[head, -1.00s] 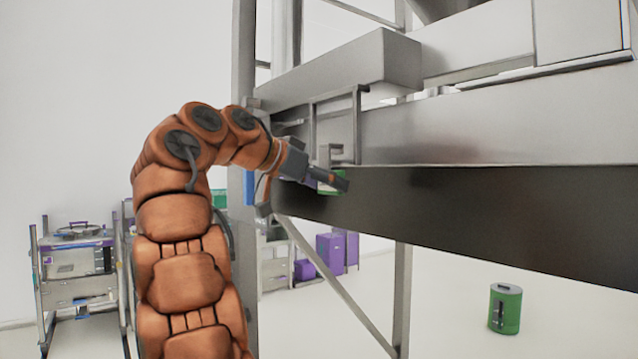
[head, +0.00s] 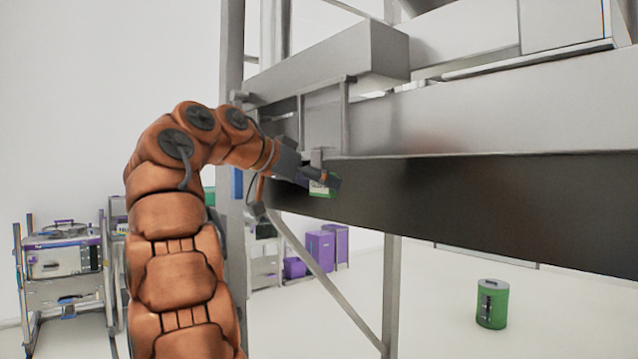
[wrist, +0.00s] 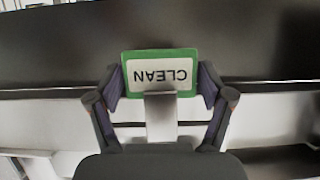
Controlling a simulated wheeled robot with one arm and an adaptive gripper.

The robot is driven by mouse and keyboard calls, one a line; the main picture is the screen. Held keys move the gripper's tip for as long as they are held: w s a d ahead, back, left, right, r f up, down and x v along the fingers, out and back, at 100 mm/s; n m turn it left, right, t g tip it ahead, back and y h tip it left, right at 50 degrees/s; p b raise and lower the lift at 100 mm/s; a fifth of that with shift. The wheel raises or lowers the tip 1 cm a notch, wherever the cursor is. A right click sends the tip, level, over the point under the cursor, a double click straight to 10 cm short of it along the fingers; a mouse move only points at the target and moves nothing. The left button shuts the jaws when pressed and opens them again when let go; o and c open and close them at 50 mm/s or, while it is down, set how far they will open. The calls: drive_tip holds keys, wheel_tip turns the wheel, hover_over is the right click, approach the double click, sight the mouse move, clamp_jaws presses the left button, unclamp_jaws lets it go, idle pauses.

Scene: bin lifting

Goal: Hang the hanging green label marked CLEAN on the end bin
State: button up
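The green label (wrist: 160,66) has a white panel reading CLEAN, upside down in the wrist view. A grey metal tab (wrist: 160,118) lies at its lower edge there. My gripper (wrist: 161,82) has one finger at each side edge of the label, apparently touching both. In the head view my gripper (head: 325,180) is in front of the dark front face of the long grey rack beam (head: 460,190), with the label (head: 321,189) at its tip. A large grey bin-like box (head: 335,62) juts out above. I cannot tell which part is the end bin, or whether the label touches it.
A rack upright (head: 232,100) stands close behind my arm. A diagonal brace (head: 330,290) and post (head: 391,290) are below the beam. A green drum (head: 492,304) stands on open floor at right. Purple boxes (head: 320,250) and a cart (head: 65,265) are farther back.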

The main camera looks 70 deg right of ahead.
drive_tip(key=shift+o, duration=1.3)
drive_tip(key=shift+w+a, duration=0.1)
drive_tip(key=shift+a, duration=0.05)
drive_tip(key=w+a, duration=0.6)
drive_tip(key=a, duration=0.5)
drive_tip(key=shift+r, duration=0.2)
drive_tip(key=shift+w, duration=0.1)
